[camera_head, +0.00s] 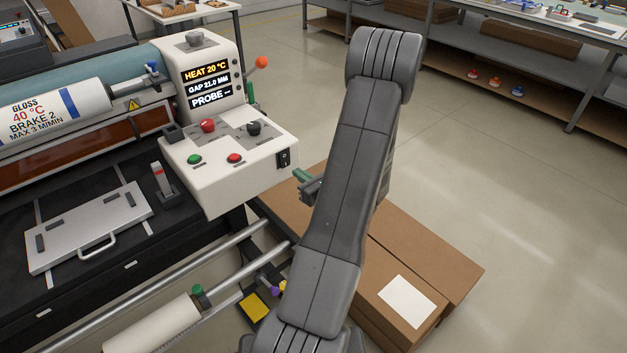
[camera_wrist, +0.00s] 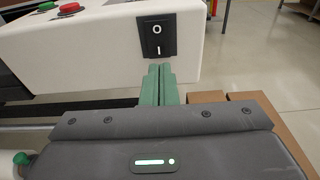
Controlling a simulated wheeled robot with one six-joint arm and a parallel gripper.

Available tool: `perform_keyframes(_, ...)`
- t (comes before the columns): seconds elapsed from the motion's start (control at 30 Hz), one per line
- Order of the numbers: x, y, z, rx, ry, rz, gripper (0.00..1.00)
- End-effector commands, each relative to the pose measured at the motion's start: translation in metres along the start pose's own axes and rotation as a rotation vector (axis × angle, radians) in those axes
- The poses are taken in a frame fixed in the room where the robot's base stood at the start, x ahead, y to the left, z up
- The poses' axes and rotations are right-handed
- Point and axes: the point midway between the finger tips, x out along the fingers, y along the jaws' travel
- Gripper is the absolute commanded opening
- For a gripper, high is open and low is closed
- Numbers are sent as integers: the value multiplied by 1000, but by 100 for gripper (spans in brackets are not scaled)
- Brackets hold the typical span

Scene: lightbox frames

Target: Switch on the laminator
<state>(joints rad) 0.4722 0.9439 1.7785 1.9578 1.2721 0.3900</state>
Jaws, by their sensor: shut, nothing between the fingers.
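The laminator's white control box (camera_head: 225,165) stands at centre left in the head view, with a lit display (camera_head: 208,85) reading HEAT 20 °C and GAP 21.0 MM. A black rocker switch (camera_head: 284,158) is on the box's right end face. In the wrist view the switch (camera_wrist: 158,36) shows O above and I below; I cannot tell which side is pressed. My gripper (camera_wrist: 160,68) has its green fingers shut and empty, with their tips just below the switch in the picture. I cannot tell whether they touch it. In the head view my gripper (camera_head: 302,175) is partly hidden by my arm.
Green (camera_head: 194,159) and red (camera_head: 234,158) buttons, a red knob (camera_head: 208,126) and a black knob (camera_head: 254,128) are on the box top. Cardboard boxes (camera_head: 440,265) lie on the floor below. A metal rail (camera_head: 215,250) runs beneath the box. Open floor lies to the right.

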Motion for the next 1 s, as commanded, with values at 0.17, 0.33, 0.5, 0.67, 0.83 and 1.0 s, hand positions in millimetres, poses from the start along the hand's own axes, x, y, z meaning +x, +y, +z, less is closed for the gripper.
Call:
perform_keyframes(0.17,27,1,1,0,1,2,0)
perform_keyframes(0.33,38,0,1,0,0,0,0)
perform_keyframes(0.5,40,0,0,0,0,-1,0)
perform_keyframes(0.67,40,0,0,0,0,-1,0)
perform_keyframes(0.83,41,0,-2,-1,-8,-1,0)
perform_keyframes(1.0,45,0,-7,-2,-42,-1,0)
